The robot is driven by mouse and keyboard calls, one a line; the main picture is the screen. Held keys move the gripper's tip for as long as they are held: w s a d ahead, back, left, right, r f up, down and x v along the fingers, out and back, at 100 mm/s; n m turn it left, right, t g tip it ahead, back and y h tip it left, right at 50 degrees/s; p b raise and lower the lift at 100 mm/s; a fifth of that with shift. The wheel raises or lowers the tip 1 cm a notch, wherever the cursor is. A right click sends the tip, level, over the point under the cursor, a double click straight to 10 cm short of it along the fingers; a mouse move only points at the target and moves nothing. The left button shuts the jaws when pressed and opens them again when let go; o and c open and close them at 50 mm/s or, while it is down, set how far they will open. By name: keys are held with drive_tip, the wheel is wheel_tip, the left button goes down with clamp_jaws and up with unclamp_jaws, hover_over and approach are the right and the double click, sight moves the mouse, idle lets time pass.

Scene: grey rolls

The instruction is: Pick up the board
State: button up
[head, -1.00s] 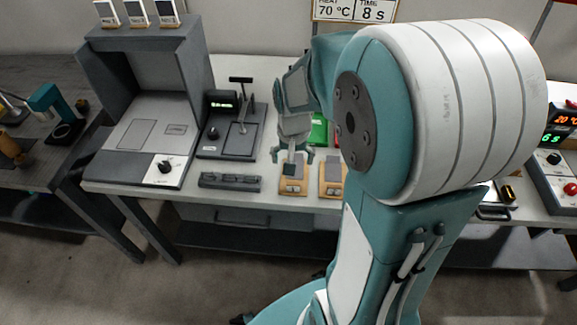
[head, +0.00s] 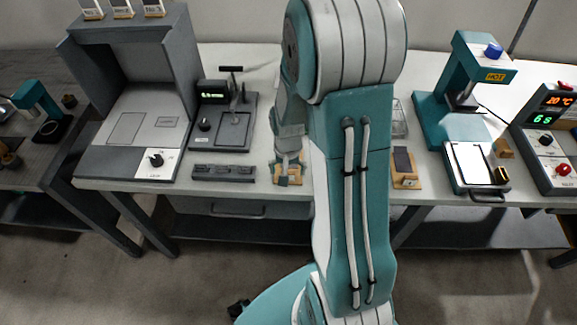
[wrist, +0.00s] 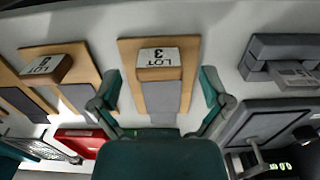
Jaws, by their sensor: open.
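A tan wooden board (wrist: 124,52) lies below my gripper in the wrist view. It bears a block labelled LOT 3 (wrist: 160,58) and a flat grey piece (wrist: 161,98). My gripper (wrist: 160,76) is open, with one finger on each side of the grey piece and nothing held. In the head view my gripper (head: 289,161) is low over the leftmost tan board (head: 279,181) near the bench's front edge. Contact cannot be told. My gripper hides part of this board there.
A second labelled board (wrist: 88,72) lies close by, left in the wrist view. A dark grey slotted block (head: 224,172) is left of my gripper in the head view. A teal press (head: 455,110) and a white-topped tray (head: 468,164) stand right.

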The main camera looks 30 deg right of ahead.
drive_tip(key=shift+f, duration=0.3)
drive_tip(key=c, duration=1.2)
drive_tip(key=shift+c, duration=0.2)
drive_tip(key=shift+r, duration=0.15)
